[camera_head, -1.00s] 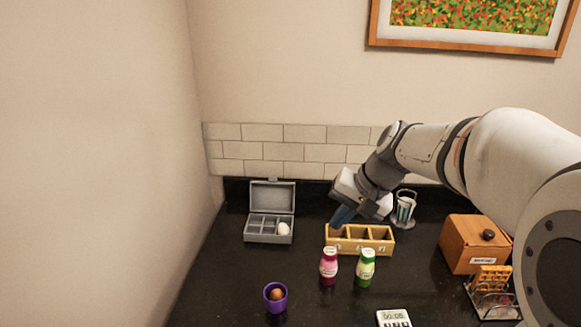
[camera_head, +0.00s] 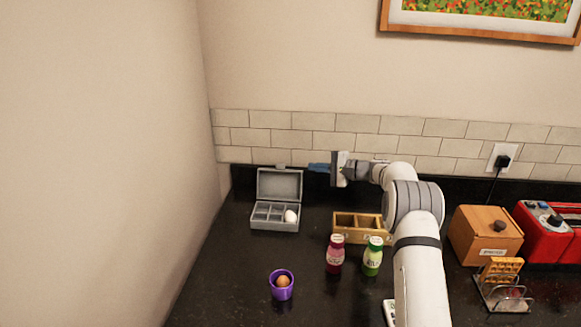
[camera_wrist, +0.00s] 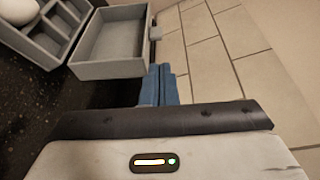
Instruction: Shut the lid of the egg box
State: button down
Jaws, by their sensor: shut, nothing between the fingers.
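The grey egg box (camera_head: 262,222) stands at the back left of the counter with its lid (camera_head: 279,185) raised upright at the rear. One white egg (camera_head: 291,216) sits in its front right compartment; the other compartments I can see look empty. My gripper (camera_head: 318,168) has blue fingers, is shut and empty, and points left beside the lid's upper right edge. In the wrist view the lid (camera_wrist: 113,43) lies just beyond the blue fingertips (camera_wrist: 158,72), close to a small tab on its edge. I cannot tell whether they touch.
A wooden compartment box (camera_head: 357,226), a pink bottle (camera_head: 335,254) and a green bottle (camera_head: 373,257) stand to the right. A purple cup (camera_head: 281,285) with a brown egg is in front. The tiled wall (camera_head: 310,140) is close behind the lid.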

jog(key=p, duration=0.3)
send_over(280, 181)
jog(key=w+d, duration=0.2)
jog(key=d, duration=0.2)
jog(key=shift+a+f, duration=0.25)
jog(key=shift+f, duration=0.7)
jog(key=shift+s+b, duration=0.15)
jog(key=shift+b, duration=0.35)
